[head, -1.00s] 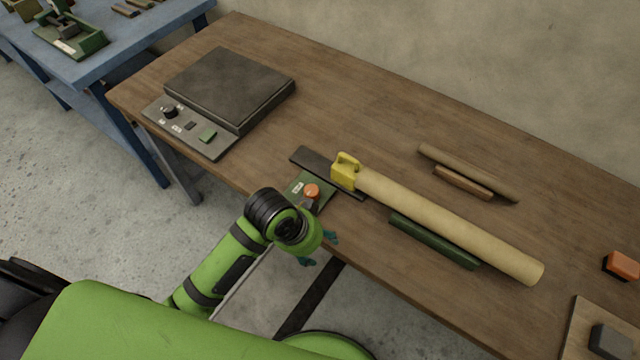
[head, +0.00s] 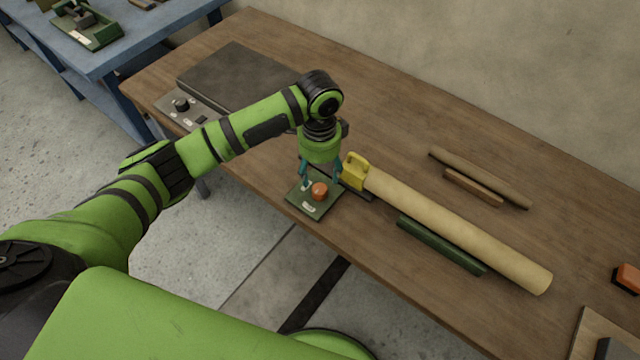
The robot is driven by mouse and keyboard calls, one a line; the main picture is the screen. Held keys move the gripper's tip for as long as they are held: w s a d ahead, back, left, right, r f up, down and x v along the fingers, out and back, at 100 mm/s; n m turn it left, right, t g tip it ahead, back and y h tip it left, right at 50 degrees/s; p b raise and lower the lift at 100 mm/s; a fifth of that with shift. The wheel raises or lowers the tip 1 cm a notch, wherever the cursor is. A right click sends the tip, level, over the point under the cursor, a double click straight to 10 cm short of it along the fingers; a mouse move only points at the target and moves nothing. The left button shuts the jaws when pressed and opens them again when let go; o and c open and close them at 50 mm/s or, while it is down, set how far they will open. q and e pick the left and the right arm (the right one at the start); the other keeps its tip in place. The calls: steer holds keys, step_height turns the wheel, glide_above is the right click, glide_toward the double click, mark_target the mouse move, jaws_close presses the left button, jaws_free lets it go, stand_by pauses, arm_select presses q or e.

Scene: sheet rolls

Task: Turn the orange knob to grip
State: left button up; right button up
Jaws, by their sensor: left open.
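The orange knob (head: 319,190) sits on a small green plate (head: 310,208) with white labels, near the table's front edge. My left gripper (head: 320,178) points down just behind and above the knob. Its two teal fingers are spread apart, one to each side, and it holds nothing. Whether the fingers touch the knob cannot be told. A yellow clamp (head: 355,170) stands right of the gripper at the near end of a long tan roll (head: 455,228). My right gripper is not in view.
A dark flat-topped device (head: 225,75) with a black knob stands behind my left arm. A green bar (head: 440,246) lies in front of the roll. A brown rod (head: 480,177) and a wooden strip (head: 473,188) lie behind it. An orange block (head: 628,277) is far right.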

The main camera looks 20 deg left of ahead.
mark_target(319, 189)
arm_select(q)
steer(key=shift+f+p, duration=0.4)
steer(key=shift+f, duration=3)
steer(key=c, duration=1.1)
